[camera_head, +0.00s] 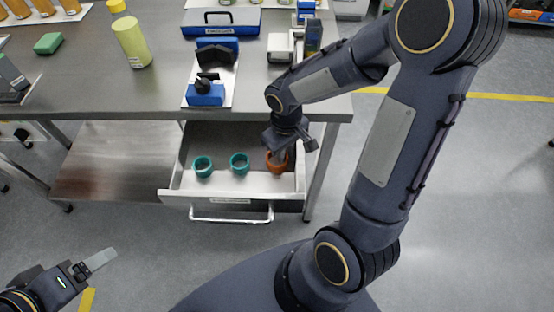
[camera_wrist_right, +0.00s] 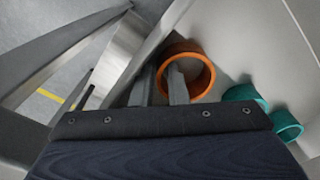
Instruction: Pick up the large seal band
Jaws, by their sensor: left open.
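An orange band (camera_head: 277,160), the likely large seal band, stands at the right end of the open drawer. My right gripper (camera_head: 280,150) points down at it. In the right wrist view the orange band (camera_wrist_right: 207,72) shows as an open ring, and my right gripper's fingers (camera_wrist_right: 161,75) stand apart at its near left wall, one seemingly inside the ring and one outside. Whether they press on the wall cannot be told. Two smaller teal bands (camera_head: 203,166) (camera_head: 239,163) sit to its left in the drawer. My left gripper (camera_head: 94,263) is open and empty, low at the left.
On the table stand a yellow-green cylinder (camera_head: 131,43), a blue device (camera_head: 206,94) and a blue case (camera_head: 222,24).

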